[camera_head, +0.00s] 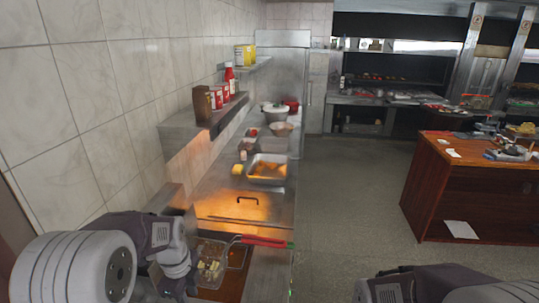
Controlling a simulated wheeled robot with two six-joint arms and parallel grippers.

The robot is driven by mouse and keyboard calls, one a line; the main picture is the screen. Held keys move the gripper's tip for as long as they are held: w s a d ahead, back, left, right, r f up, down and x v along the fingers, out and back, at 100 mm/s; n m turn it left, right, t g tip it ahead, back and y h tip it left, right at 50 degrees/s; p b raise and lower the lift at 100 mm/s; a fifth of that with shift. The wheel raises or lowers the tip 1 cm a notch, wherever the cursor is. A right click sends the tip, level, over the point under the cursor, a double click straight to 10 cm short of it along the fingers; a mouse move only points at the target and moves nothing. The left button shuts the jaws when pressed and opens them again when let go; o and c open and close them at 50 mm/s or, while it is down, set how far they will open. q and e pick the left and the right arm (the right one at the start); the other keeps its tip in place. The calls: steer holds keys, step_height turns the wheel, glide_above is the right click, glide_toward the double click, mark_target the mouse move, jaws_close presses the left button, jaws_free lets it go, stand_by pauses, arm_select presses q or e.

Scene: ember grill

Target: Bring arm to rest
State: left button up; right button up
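My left arm comes in from the lower left, and its wrist hangs down beside a wire basket (211,266) of food. The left gripper's fingers do not show; the wrist runs down towards the bottom edge of the view. The basket has a red handle (264,242) that points right across the counter edge. My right arm shows only as links at the lower right, with its gripper out of view. I cannot tell whether either gripper holds anything.
A steel lid with a dark handle (247,201) glows orange behind the basket. A steel tray (267,168) of food and several bowls stand farther back. A wall shelf (184,131) juts out at left. A wooden table (464,200) stands at right, beyond open floor (345,200).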

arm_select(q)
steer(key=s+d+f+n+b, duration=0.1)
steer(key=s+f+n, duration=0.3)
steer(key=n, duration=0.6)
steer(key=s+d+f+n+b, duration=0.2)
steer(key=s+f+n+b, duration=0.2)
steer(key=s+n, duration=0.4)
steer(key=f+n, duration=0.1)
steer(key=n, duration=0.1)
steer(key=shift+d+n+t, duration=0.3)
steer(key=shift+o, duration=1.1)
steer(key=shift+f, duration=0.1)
arm_select(e)
step_height(320, 180, down, 7)
steer(key=shift+s+r, duration=0.15)
steer(key=shift+s, duration=0.1)
